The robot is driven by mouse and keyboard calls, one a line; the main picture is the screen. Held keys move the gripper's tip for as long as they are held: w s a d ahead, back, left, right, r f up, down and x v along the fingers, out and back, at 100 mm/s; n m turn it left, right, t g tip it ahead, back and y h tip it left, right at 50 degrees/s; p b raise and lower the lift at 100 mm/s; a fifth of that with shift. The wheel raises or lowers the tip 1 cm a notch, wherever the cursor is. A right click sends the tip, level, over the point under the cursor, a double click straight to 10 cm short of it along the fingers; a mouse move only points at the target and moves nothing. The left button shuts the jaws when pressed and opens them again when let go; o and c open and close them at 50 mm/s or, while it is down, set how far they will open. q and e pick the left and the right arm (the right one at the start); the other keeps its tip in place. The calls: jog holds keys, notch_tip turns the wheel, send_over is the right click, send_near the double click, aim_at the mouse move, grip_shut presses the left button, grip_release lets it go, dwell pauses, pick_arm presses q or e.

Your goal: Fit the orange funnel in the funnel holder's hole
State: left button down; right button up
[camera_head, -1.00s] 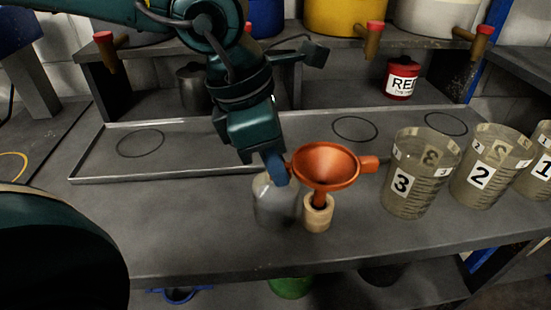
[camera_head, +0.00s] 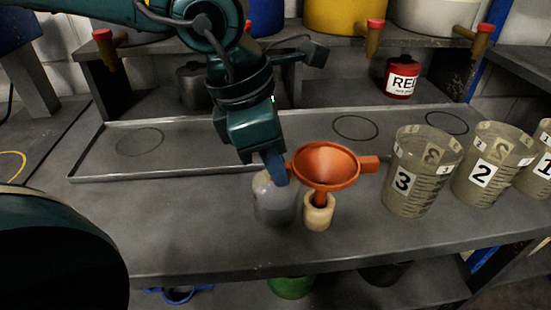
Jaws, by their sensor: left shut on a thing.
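The orange funnel (camera_head: 326,166) is in the middle of the head view, wide mouth up and close to upright, with a tab on its right side. The funnel holder (camera_head: 318,214) is a small pale wooden cylinder on the bench below it. The funnel's spout reaches down to the holder's hole and appears to enter it; how deep it sits I cannot tell. My left gripper (camera_head: 276,168), with blue fingers, is shut on the funnel at its left rim. The far finger is hidden. My right gripper is not in view.
A translucent grey bottle (camera_head: 273,202) stands just left of the holder, behind the fingers. Numbered cups (camera_head: 418,175) stand to the right. A shallow metal tray (camera_head: 190,170) lies behind. A red can (camera_head: 402,78) is under the shelf.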

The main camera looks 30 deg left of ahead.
pick_arm(q)
jog(key=shift+r, duration=0.1)
jog(key=shift+r+p, duration=0.65)
jog(key=shift+r, duration=0.3)
jog(key=shift+f+b, duration=1.15)
jog(key=shift+b, duration=0.2)
dwell(1.0)
jog(key=shift+r, duration=0.25)
jog(key=shift+r+p, duration=0.7)
jog(key=shift+r, duration=0.2)
jog(key=c, duration=1.3)
grip_release()
